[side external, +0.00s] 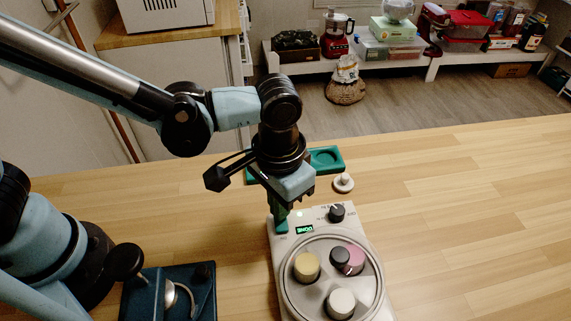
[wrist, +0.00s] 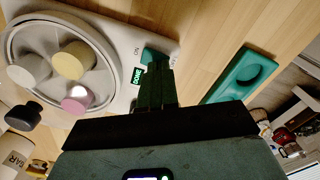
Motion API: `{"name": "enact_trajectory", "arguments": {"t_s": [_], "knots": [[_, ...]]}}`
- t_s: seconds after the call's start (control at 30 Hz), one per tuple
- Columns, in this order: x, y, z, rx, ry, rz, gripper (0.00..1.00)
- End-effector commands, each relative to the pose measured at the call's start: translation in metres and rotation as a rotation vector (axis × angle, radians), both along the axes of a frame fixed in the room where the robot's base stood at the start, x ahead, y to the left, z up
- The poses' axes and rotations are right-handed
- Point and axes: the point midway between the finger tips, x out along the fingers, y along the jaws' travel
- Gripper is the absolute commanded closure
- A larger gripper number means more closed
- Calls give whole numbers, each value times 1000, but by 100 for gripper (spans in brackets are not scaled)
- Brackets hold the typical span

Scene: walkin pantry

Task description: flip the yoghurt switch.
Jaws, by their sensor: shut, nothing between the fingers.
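The pale yoghurt maker (side external: 275,256) stands on the wooden worktop, with several lidded jars inside its round clear cover. Its small lit display (side external: 304,229) appears to read DONE. A teal switch (wrist: 152,54) sits beside the ON marking in the wrist view; its exact position is hard to tell. My gripper (side external: 281,217) is shut and empty, pointing down at the corner of the panel by the switch. In the wrist view its fingertips (wrist: 156,66) overlap the switch's near side; I cannot tell whether they touch it.
A dark knob (side external: 337,213) stands up on the panel. A teal tray (side external: 326,158) and a small pale knobbed piece (side external: 343,183) lie behind the machine. A dark blue device (side external: 150,296) is at the front left. The worktop to the right is clear.

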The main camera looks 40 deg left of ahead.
Motion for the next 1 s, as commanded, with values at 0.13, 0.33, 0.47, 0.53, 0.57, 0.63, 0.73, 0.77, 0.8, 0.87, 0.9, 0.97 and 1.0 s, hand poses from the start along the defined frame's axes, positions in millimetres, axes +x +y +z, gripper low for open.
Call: {"name": "enact_trajectory", "arguments": {"t_s": [0.13, 0.33, 0.47, 0.53, 0.57, 0.63, 0.73, 0.77, 0.8, 0.87, 0.9, 0.97, 1.0], "knots": [[0, 0, -2, 0, 0, 0, 100], [0, 0, -5, 0, 0, 0, 100], [0, 0, -7, 0, 0, 0, 100], [0, 0, -8, 0, 0, 0, 100], [0, 0, -8, 0, 0, 0, 100], [0, 0, -9, 0, 0, 0, 100], [0, 0, -10, 0, 0, 0, 100], [0, 0, -11, 0, 0, 0, 100], [0, 0, -11, 0, 0, 0, 100], [0, 0, -12, 0, 0, 0, 100], [0, 0, -11, 0, 0, 0, 100], [0, 0, -10, 0, 0, 0, 100], [0, 0, -8, 0, 0, 0, 100]]}}
